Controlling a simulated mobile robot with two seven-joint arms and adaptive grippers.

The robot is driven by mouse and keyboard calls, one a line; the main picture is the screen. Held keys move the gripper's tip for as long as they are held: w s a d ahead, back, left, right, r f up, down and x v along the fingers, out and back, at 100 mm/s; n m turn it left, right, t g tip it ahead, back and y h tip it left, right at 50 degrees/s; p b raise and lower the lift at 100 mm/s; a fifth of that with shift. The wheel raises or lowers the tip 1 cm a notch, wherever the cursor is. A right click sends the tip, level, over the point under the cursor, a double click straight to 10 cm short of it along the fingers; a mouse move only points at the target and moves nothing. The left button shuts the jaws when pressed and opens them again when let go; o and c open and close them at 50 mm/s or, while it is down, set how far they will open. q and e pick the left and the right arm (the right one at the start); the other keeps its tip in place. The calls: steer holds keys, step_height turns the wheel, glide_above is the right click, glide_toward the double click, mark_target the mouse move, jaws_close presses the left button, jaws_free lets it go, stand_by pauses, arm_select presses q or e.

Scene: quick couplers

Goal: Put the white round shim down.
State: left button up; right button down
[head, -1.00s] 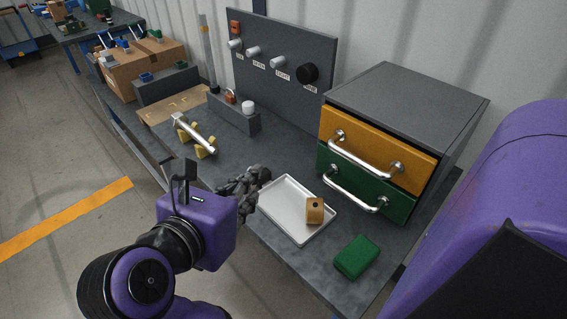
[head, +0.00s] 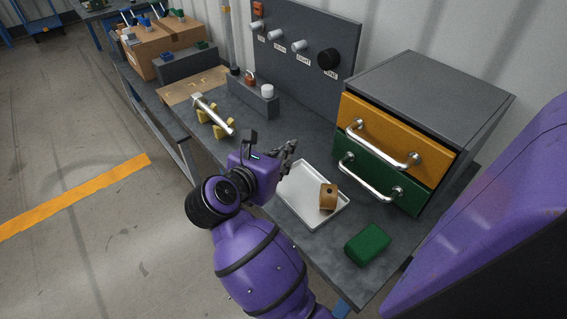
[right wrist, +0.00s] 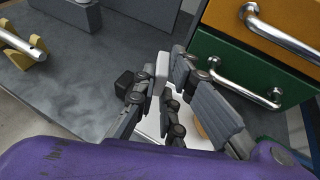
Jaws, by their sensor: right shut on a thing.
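My right gripper (head: 288,153) is above the bench by the far left corner of the white tray (head: 297,208). In the right wrist view, its fingers (right wrist: 160,78) are closed on a small white piece (right wrist: 162,70), which appears to be the white round shim seen nearly edge-on. The fingers hide part of it. In the head view the shim cannot be made out in the dark fingers. The tray shows partly below the fingers in the wrist view. My left gripper is not in view.
A tan block (head: 328,197) sits in the tray. A green block (head: 367,244) lies to its right. The drawer cabinet (head: 430,100), with protruding handles, stands behind. A metal bar on yellow supports (head: 213,115) and a grey block (head: 253,97) are farther left.

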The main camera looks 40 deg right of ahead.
steer(key=f, duration=0.3)
steer(key=shift+w+d+f, duration=0.15)
steer(key=shift+d+f, duration=0.05)
steer(key=shift+f, duration=0.15)
steer(key=shift+f, duration=0.2)
steer(key=c, duration=1.8)
jaws_free()
